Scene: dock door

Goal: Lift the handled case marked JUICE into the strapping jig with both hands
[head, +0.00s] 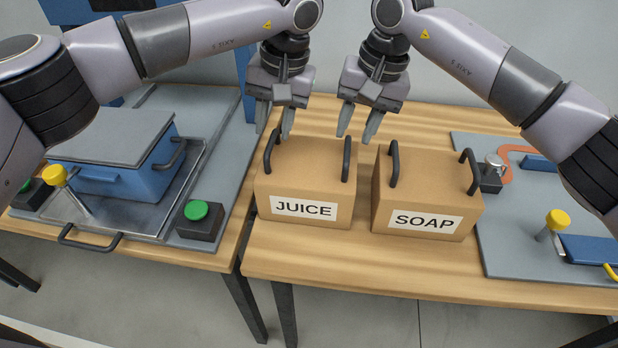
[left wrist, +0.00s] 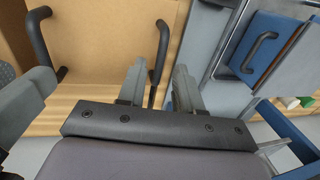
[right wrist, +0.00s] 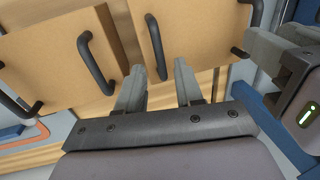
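The cardboard case marked JUICE (head: 302,208) stands on the wooden table with a dark handle on each side. My left gripper (head: 274,128) is open and empty above its left handle (head: 268,155). In the left wrist view that handle (left wrist: 161,55) lies in line with the gap between my fingers. My right gripper (head: 356,130) is open above the right handle (head: 347,158). In the right wrist view that handle (right wrist: 157,45) lines up between the fingers. Neither gripper visibly holds a handle. No label shows which fixture is the strapping jig.
A similar case marked SOAP (head: 424,221) stands close to the right of JUICE. At left, a grey bench (head: 222,160) carries a blue lidded box (head: 130,180) and green buttons (head: 196,210). At right, a grey board (head: 508,245) carries yellow-knobbed fittings and blue parts.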

